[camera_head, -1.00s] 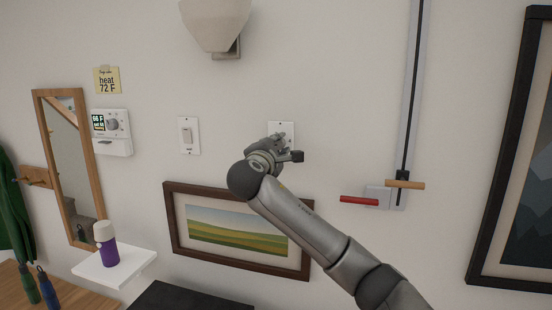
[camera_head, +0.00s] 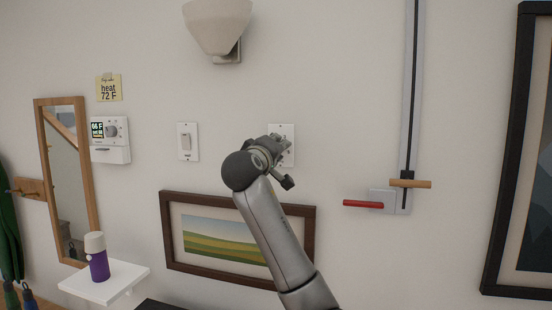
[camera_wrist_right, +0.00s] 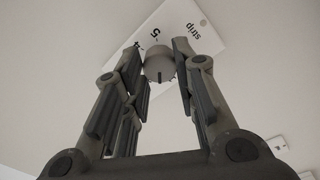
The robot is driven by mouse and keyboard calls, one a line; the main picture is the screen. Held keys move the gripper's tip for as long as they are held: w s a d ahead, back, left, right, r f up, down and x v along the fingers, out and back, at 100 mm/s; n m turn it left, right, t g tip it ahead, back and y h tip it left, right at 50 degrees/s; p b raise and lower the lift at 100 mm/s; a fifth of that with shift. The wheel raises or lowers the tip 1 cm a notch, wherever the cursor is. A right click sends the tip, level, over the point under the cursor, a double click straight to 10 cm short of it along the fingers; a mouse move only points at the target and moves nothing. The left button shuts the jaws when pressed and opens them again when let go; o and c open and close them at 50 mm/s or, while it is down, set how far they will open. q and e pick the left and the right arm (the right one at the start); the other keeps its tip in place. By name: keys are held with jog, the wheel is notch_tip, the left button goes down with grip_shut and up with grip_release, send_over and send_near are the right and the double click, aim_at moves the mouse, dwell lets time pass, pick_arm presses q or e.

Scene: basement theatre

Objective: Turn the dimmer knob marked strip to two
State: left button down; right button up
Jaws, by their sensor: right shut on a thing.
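The white dimmer plate (camera_head: 289,130) is on the wall, partly hidden by my right gripper (camera_head: 278,146). In the right wrist view the plate (camera_wrist_right: 208,22) is tilted, with "strip" upside down and a "5" mark readable; another mark is partly covered by a finger. The round grey dimmer knob (camera_wrist_right: 160,66) sits between the fingertips of my right gripper (camera_wrist_right: 158,60), which is shut on it. A dark line on the knob's face points down in that view. The knob is hidden in the head view. My left gripper is not in view.
A light switch (camera_head: 187,141) and a thermostat (camera_head: 110,131) are to the left. A framed landscape (camera_head: 238,276) hangs just below, a wall lamp (camera_head: 217,27) above. A red lever (camera_head: 363,204) and a wooden handle (camera_head: 410,183) are to the right. A shelf (camera_head: 128,273) holds a purple bottle (camera_head: 98,258).

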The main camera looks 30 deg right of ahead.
jog(key=shift+f+m+b, duration=0.15)
jog(key=shift+m+b, duration=0.85)
jog(key=shift+m, duration=1.3)
jog(key=o, duration=1)
jog(key=shift+o, duration=0.2)
jog(key=v, duration=1.2)
jog(key=shift+w+a, duration=0.1)
jog(key=shift+w, duration=0.05)
